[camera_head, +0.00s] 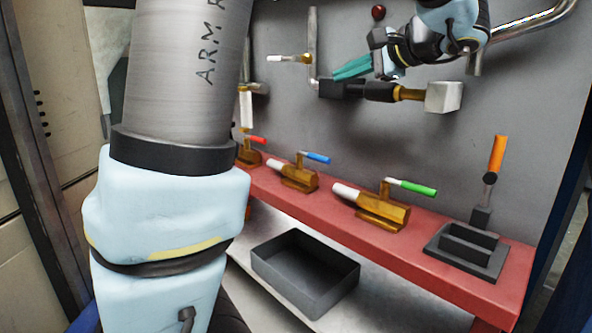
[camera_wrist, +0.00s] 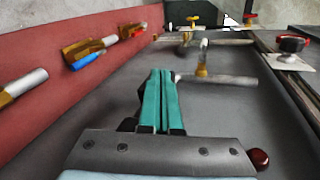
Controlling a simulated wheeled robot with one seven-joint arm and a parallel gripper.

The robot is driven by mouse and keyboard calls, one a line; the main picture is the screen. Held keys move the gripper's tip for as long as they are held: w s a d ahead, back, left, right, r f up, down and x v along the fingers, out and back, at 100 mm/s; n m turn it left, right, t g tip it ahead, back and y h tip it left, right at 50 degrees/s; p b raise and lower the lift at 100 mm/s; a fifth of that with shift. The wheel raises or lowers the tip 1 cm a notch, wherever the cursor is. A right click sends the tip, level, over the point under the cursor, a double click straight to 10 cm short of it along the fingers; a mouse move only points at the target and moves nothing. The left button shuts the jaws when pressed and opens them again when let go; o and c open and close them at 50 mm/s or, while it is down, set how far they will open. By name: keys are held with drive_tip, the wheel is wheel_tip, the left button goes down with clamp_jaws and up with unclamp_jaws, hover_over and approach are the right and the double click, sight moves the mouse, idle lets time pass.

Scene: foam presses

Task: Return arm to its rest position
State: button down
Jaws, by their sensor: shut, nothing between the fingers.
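My gripper (camera_head: 353,68) is at the upper middle of the head view, in front of the grey back panel (camera_head: 400,130). Its teal fingers point left and lie together with nothing between them. In the wrist view the shut fingers (camera_wrist: 159,100) point away over the grey panel. My arm (camera_head: 170,215) fills the left of the head view, and its wrist part shows at the upper right. The tips appear near a dark block on the panel's pipework (camera_head: 345,88); I cannot tell whether they touch.
A red shelf (camera_head: 325,213) carries brass valves with red, blue (camera_head: 316,157) and green (camera_head: 412,187) handles. An orange-handled lever (camera_head: 496,155) stands at the right. A dark open tray (camera_head: 305,275) sits below. A curved metal pipe (camera_head: 535,20) is at upper right.

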drive_tip(key=s+a+f+n+g+h, duration=0.35)
drive_tip(key=a+f, duration=0.25)
drive_tip(key=f, duration=0.5)
drive_tip(key=s+a+f+n+g+h, duration=0.3)
drive_tip(key=s+a+f+n, duration=0.15)
drive_tip(key=f, duration=0.55)
drive_tip(key=s+a+f+n+g+h, duration=0.3)
drive_tip(key=s+a+f, duration=0.25)
drive_tip(key=f, duration=0.55)
wheel_tip(320, 180, up, 20)
drive_tip(key=w+p, duration=0.1)
drive_tip(key=p, duration=1.9)
drive_tip(key=shift+a+r, duration=0.15)
drive_tip(key=shift+a, duration=0.25)
